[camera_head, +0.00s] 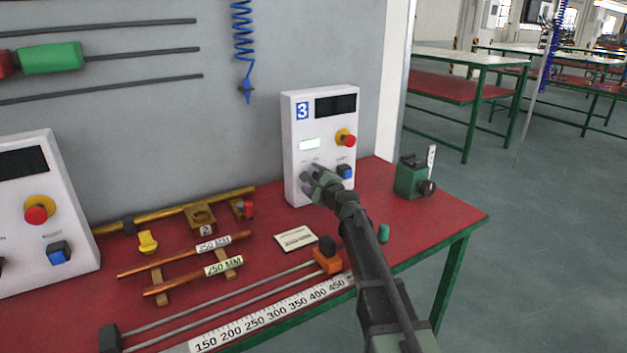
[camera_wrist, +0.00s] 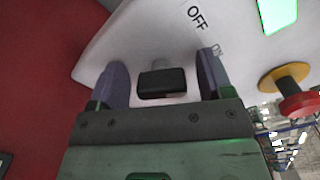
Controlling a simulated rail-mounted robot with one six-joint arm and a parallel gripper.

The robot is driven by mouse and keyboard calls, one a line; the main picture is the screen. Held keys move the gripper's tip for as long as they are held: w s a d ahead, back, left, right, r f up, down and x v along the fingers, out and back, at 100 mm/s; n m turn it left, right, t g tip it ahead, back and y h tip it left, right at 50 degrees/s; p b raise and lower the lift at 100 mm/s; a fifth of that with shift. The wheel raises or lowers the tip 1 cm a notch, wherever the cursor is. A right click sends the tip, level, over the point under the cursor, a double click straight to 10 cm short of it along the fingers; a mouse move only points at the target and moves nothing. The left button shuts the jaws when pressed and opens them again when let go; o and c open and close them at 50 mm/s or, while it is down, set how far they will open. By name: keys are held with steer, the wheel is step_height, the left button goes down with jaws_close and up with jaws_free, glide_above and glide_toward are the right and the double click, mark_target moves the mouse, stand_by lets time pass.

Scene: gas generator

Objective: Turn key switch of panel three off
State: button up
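Panel three (camera_head: 291,150), a white box marked with a blue 3, stands at the back of the red table. It has a dark screen, a lit green display (camera_head: 310,144), a red button on a yellow base (camera_head: 346,138) and a blue button (camera_head: 345,171). My gripper (camera_head: 317,180) is at its lower left front and hides most of the key switch in the head view. In the wrist view the black key switch (camera_wrist: 162,83) lies between the two open fingers of my gripper (camera_wrist: 160,78), with gaps on both sides. An OFF label (camera_wrist: 196,18) is above it.
A green vise-like device (camera_head: 411,180) stands right of the panel. Copper tubes (camera_head: 190,258), a ruler (camera_head: 270,312) and a paper card (camera_head: 296,239) lie on the red table (camera_head: 440,213). Another white panel (camera_head: 60,215) is at the left. A blue coiled hose (camera_head: 242,40) hangs above.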

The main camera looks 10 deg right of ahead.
steer(key=c, duration=0.8)
steer(key=shift+c, duration=0.2)
steer(key=shift+n, duration=0.3)
steer(key=n, duration=0.5)
steer(key=shift+f, duration=0.25)
steer(key=n, duration=0.6)
steer(key=shift+f+b, duration=0.15)
steer(key=shift+b, duration=0.25)
steer(key=shift+n, duration=0.3)
steer(key=o, duration=0.9)
